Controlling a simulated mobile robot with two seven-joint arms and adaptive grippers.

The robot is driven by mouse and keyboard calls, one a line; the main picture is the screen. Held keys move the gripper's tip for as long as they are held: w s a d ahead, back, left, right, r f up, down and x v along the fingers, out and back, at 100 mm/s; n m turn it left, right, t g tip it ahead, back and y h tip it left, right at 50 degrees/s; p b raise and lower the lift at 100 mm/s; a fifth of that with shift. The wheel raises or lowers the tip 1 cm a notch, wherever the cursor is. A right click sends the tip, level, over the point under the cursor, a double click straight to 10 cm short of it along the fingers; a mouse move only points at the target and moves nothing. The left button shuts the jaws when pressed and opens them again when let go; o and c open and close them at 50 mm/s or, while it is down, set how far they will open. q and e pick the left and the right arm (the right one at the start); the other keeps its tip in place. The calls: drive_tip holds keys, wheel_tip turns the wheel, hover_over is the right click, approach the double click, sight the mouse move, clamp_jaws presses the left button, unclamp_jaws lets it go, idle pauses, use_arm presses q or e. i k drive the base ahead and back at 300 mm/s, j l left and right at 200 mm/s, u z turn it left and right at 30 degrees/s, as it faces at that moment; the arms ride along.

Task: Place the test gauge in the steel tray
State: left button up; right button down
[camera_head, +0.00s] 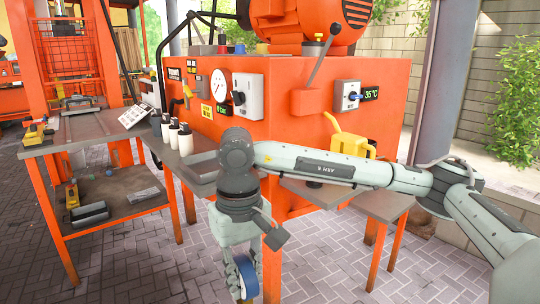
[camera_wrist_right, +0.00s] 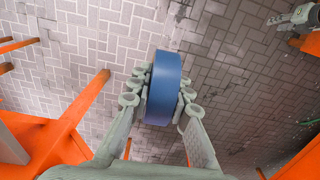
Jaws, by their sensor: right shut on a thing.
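The test gauge, seen as a thick blue disc with a rounded rim, is between the fingers of my right gripper (camera_head: 243,280). In the right wrist view the blue gauge (camera_wrist_right: 163,88) stands on edge, with finger pads of the right gripper (camera_wrist_right: 160,97) touching both sides. The gripper is shut on it and hangs over the brick floor, in front of the machine. My left gripper is not in the head view.
White bottles (camera_head: 185,140) stand on the bench (camera_head: 110,127) behind the tray shape. The orange machine (camera_head: 290,100) blocks the space behind my arm. A yellow can (camera_head: 348,143) stands at right. Orange legs rise near my gripper; the floor at front is open.

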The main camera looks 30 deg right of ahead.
sight(209, 170)
drive_tip(key=i+j+z, duration=0.1)
drive_tip(key=i+z, duration=0.35)
drive_tip(key=i+j+z, duration=0.25)
drive_tip(key=z, duration=0.25)
drive_tip(key=i, duration=0.05)
